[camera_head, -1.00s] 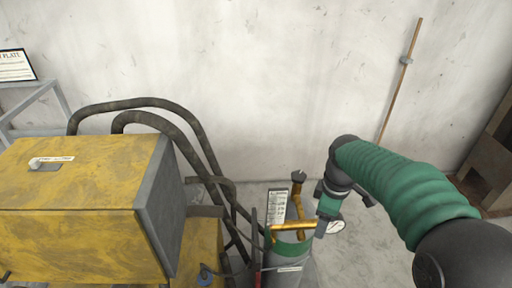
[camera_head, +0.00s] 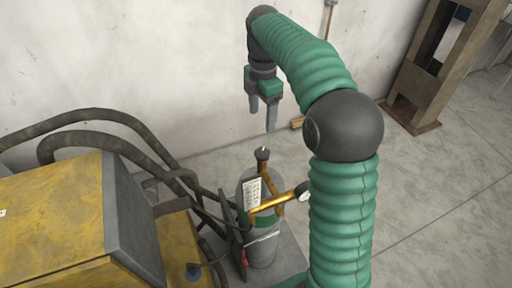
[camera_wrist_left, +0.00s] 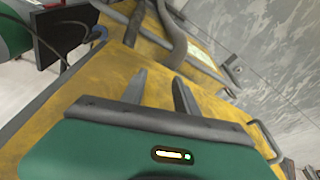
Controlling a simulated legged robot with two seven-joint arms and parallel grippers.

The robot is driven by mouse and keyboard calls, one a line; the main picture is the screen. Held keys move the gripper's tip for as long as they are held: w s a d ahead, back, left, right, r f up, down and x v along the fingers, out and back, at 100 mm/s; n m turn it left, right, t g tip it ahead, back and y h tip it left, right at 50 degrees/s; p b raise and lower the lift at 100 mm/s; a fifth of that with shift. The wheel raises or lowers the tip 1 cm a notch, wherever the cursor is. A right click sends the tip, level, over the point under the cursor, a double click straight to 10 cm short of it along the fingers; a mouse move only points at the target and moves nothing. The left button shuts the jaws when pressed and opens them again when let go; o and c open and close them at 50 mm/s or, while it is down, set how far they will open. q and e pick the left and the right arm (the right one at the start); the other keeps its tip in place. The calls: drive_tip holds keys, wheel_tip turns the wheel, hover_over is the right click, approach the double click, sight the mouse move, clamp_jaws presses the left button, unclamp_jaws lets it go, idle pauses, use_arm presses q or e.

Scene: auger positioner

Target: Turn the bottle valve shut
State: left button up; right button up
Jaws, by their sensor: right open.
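The grey gas bottle (camera_head: 263,252) with a green band stands upright right of the yellow machine in the head view. Brass fittings (camera_head: 268,205) sit at its top, with a dark round valve knob (camera_head: 262,154) on an upright brass stem. A gauge (camera_head: 304,191) is partly hidden by my right arm. My right gripper (camera_head: 262,118) points down, open and empty, above the knob in the picture and apart from it. My left gripper (camera_wrist_left: 161,76) shows only in the left wrist view, its two fingers apart and empty, over a yellow surface.
The yellow machine (camera_head: 50,225) with thick dark hoses (camera_head: 95,125) fills the left. A pale wall stands behind. A rusty metal frame (camera_head: 430,75) stands at the back right. The floor on the right is clear.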

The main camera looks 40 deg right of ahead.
hover_over(263, 151)
drive_tip(key=f, duration=0.7)
drive_tip(key=shift+s+d+f, duration=0.15)
drive_tip(key=shift+d, duration=0.05)
drive_tip(key=f, duration=0.2)
drive_tip(key=a+f, duration=0.1)
drive_tip(key=f, duration=0.4)
drive_tip(key=shift+a+f+p, duration=0.15)
drive_tip(key=shift+f+p, duration=0.2)
drive_tip(key=shift+d, duration=0.2)
drive_tip(key=shift+d+f, duration=0.15)
drive_tip(key=shift+d, duration=0.1)
drive_tip(key=c, duration=0.4)
drive_tip(key=shift+a, duration=0.1)
drive_tip(key=c, duration=1)
